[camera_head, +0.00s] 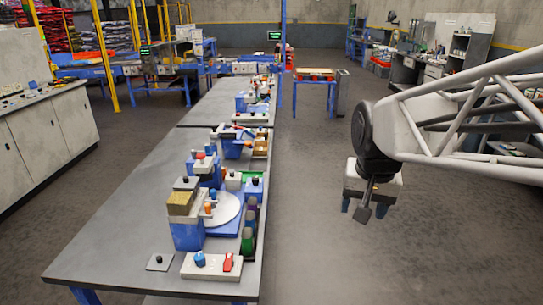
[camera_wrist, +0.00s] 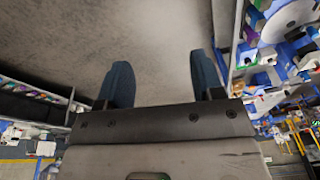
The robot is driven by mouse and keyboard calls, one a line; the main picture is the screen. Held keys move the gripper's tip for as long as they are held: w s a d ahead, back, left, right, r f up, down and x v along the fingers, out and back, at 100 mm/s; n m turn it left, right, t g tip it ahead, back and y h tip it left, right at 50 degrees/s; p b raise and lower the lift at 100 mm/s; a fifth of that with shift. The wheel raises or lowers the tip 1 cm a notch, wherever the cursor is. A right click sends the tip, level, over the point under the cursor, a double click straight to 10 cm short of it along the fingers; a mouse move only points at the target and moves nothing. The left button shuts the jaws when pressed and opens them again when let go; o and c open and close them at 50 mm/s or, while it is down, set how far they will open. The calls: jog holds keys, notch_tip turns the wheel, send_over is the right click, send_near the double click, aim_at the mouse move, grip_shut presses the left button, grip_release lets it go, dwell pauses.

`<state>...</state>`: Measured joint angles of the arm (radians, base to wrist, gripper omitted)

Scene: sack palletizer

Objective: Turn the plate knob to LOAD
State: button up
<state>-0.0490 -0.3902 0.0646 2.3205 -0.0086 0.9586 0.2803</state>
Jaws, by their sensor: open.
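A white panel (camera_head: 211,265) lies at the near end of the grey bench, with a blue knob (camera_head: 200,259) and a red switch (camera_head: 228,262) on it. A small grey plate with a black knob (camera_head: 158,260) lies to its left. A round white plate (camera_head: 223,209) sits on a blue machine behind them. I cannot tell which knob the task means, and no LOAD label is readable. My gripper (camera_head: 366,208) is to the right of the bench, above the floor. Its blue fingers (camera_wrist: 160,75) are apart with nothing between them in the wrist view.
The grey bench (camera_head: 115,235) has free room along its left side. Several blue machines and bottles crowd its right side, including a green bottle (camera_head: 248,242). A grey cabinet (camera_head: 50,130) stands at left. The floor (camera_head: 330,250) around my gripper is clear.

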jog(key=w+a+m, duration=0.1)
jog(key=w+a, duration=0.1)
jog(key=w, duration=0.6)
jog(key=w+a+m, duration=0.2)
jog(key=w+a, duration=0.1)
jog(key=w, duration=0.5)
jog(key=m+g, duration=0.2)
jog(key=m, duration=0.5)
send_over(255, 178)
notch_tip(255, 178, down, 22)
jog(key=shift+f, duration=0.1)
jog(key=shift+f, duration=0.15)
jog(key=shift+d+f, duration=0.1)
jog(key=shift+f, duration=3.65)
jog(key=shift+c, duration=0.2)
